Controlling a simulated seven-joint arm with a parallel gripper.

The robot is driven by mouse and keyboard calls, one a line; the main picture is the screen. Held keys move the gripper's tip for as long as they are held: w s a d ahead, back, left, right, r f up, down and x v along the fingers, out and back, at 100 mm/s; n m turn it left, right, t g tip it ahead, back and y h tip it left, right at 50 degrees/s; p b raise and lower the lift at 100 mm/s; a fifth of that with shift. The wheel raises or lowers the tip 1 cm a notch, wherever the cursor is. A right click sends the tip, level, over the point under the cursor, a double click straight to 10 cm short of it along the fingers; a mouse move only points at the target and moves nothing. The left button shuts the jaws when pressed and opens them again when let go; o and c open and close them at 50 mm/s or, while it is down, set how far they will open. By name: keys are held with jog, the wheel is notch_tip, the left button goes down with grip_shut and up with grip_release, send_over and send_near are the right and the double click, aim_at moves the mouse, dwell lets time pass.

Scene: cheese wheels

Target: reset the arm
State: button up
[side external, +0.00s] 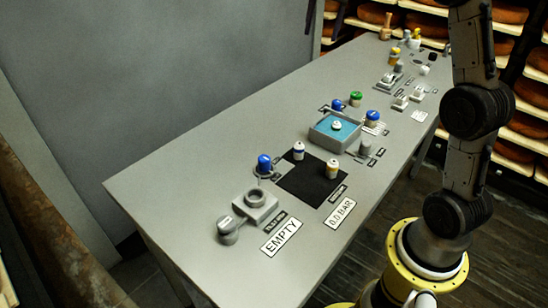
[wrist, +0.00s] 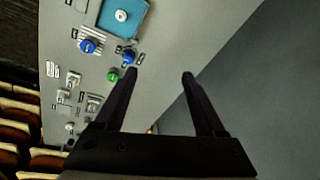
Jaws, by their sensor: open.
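My gripper (wrist: 159,74) shows in the wrist view with its two dark fingers spread apart and nothing between them. The grey table top and its edge lie below and beyond the fingers. The left finger overlaps the picture near a blue-capped piece (wrist: 129,57) and a green-capped piece (wrist: 112,75); I cannot tell the height above them.
The long grey table (side external: 160,180) carries a black mat (side external: 305,182) with two small bottles, a blue-floored tray (side external: 318,138) holding a white round piece, and a grey ring fixture (side external: 256,205). Several small fixtures stand farther back. Shelves of cheese wheels (side external: 530,90) line the right. The table's left side is clear.

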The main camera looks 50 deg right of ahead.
jog(key=s+a+r+n+t, duration=0.1)
jog(key=s+a+r+n, duration=0.15)
jog(key=s+a, duration=0.5)
jog(key=s+a+r+n+t, duration=0.1)
jog(key=s+a+r+n, duration=0.15)
jog(key=s+a, duration=0.45)
jog(key=s+a+f+n, duration=0.3)
jog(key=s+f+n, duration=0.1)
jog(key=s+f, duration=0.2)
jog(key=s+a+f+n+t+y, duration=0.1)
jog(key=s+a+f+n, duration=0.2)
jog(key=s+f, duration=0.4)
jog(key=shift+f+n, duration=0.5)
jog(key=shift+f, duration=0.1)
